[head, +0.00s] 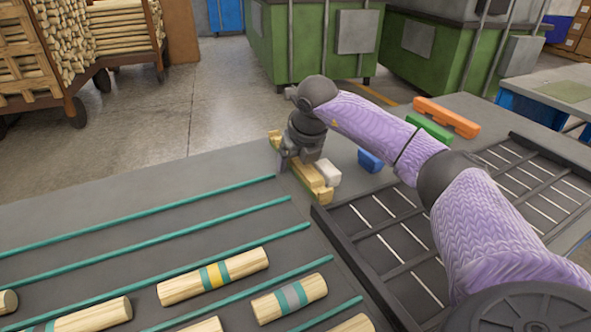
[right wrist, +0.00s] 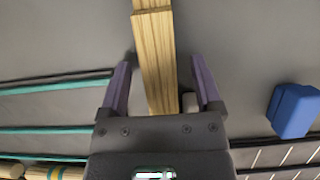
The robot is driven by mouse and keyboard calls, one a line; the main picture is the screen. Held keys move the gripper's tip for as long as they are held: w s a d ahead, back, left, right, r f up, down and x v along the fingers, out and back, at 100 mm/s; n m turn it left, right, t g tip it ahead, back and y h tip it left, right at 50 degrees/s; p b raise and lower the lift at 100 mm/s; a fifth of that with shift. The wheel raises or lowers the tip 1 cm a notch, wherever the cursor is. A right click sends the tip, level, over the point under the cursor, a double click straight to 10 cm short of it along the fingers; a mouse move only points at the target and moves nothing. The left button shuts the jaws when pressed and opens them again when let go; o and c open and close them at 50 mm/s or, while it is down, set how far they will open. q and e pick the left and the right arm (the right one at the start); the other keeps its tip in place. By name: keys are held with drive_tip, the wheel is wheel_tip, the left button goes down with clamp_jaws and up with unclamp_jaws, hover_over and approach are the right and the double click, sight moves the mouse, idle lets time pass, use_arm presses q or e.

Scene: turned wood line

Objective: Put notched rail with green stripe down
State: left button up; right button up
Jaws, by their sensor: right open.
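A pale wooden rail (head: 318,190) lies on the grey bench top, past the far left corner of the dark tray. It also shows in the right wrist view (right wrist: 156,65), with a step across its upper part; no green stripe is visible on it. My right gripper (head: 296,163) is over the rail. In the right wrist view, its two purple fingers (right wrist: 162,72) stand apart on either side of the rail, with gaps between. Part of the rail is hidden by the gripper. My left gripper is out of view.
A white block (head: 328,172) is close beside the rail. Blue (head: 370,160), green (head: 428,127) and orange (head: 447,117) blocks lie to the right. A divided dark tray (head: 337,232) is in front. Striped wooden cylinders (head: 213,276) lie among teal strips at left.

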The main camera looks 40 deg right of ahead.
drive_tip(key=shift+r, duration=0.15)
clamp_jaws()
